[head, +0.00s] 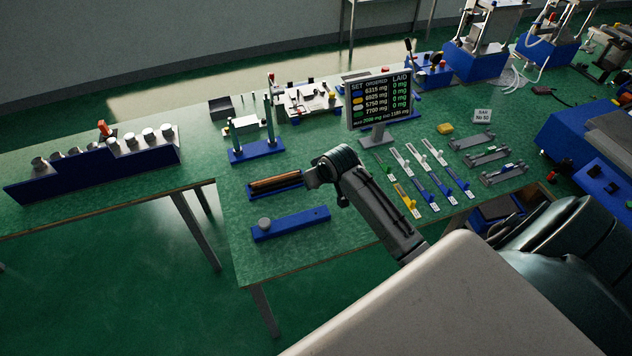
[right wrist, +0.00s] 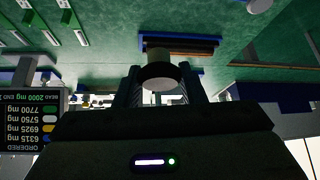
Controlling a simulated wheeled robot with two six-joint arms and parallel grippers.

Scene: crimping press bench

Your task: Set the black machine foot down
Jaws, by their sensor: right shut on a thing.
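My right gripper (head: 316,177) is above the bench, in front of the blue tray with brown bars (head: 275,186) in the head view. In the right wrist view my right gripper (right wrist: 161,88) is shut on a short round piece with a dark side and a greyish end face, seemingly the black machine foot (right wrist: 160,76). The foot sits between the two fingers, with the bench surface beyond it. I cannot tell its exact height above the bench. In the head view the foot cannot be made out clearly at the gripper. My left gripper is not in view.
A blue bar with a grey knob (head: 291,223) lies near the bench's front edge. A blue stand with two posts (head: 257,150) and a display (head: 380,100) stand behind. Coloured strips (head: 428,186) lie right of my arm. Bare green bench shows around the bar and tray.

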